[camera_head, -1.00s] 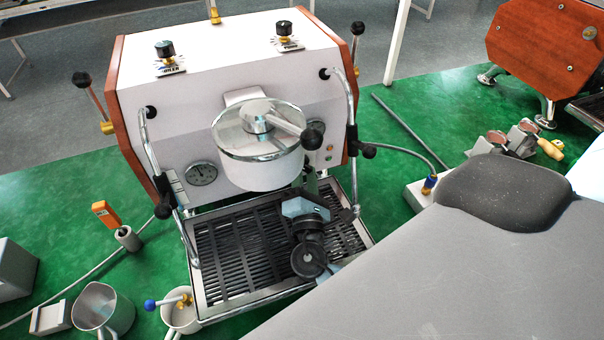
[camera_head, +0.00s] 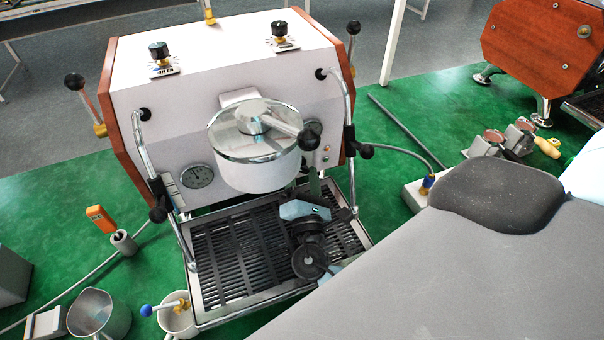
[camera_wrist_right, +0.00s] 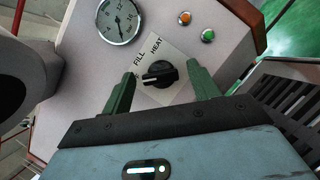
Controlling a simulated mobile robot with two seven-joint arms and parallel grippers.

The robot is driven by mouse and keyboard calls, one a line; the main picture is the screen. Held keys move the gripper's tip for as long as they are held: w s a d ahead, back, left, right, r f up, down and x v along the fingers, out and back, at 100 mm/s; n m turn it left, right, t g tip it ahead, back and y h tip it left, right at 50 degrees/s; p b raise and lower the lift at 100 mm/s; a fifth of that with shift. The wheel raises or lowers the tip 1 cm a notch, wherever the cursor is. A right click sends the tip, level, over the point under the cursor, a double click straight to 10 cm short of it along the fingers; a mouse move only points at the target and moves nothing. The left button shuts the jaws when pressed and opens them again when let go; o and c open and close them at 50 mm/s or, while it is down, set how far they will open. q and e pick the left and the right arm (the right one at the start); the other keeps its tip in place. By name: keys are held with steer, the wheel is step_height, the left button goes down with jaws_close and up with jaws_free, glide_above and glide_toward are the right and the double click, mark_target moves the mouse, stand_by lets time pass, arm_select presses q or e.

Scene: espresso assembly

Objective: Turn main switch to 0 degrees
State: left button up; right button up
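The main switch (camera_wrist_right: 160,74) is a black knob with a white pointer mark, on a pale plate lettered FILL and HEAT, seen in the right wrist view. Its mark points to the left of that picture. My right gripper (camera_wrist_right: 162,80) is open, with one green finger on each side of the knob; a gap shows on both sides. In the head view my right gripper (camera_head: 313,184) reaches up to the espresso machine's (camera_head: 215,60) front, over the drip tray. There the switch is hidden behind the gripper and the round group head. My left gripper is out of view.
The group head (camera_head: 255,150) with its lever hangs just left of my right gripper. The drip tray (camera_head: 235,255) lies below. Steel jugs (camera_head: 98,315) stand at the front left. An orange and a green light (camera_wrist_right: 186,18) sit beside the switch plate.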

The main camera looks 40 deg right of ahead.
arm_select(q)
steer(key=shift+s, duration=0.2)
arm_select(e)
steer(key=shift+f, duration=0.1)
steer(key=shift+s+a+f, duration=0.1)
steer(key=shift+s+a, duration=0.05)
steer(key=shift+s, duration=0.05)
steer(key=b+v, duration=0.1)
steer(key=v, duration=0.4)
steer(key=shift+s+a+f+b, duration=0.1)
steer(key=shift+s+a+b, duration=0.05)
steer(key=shift+s+b, duration=0.2)
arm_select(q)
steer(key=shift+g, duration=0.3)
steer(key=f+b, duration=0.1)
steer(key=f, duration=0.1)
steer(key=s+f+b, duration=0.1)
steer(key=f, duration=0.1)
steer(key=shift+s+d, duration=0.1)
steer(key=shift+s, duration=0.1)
arm_select(e)
steer(key=s+a, duration=0.1)
steer(key=s, duration=0.2)
steer(key=s+a, duration=0.2)
steer(key=s, duration=0.1)
steer(key=s+a, duration=0.2)
steer(key=s, duration=0.1)
steer(key=shift+s+a+r, duration=0.15)
steer(key=shift+s+r, duration=0.05)
steer(key=shift+r, duration=0.05)
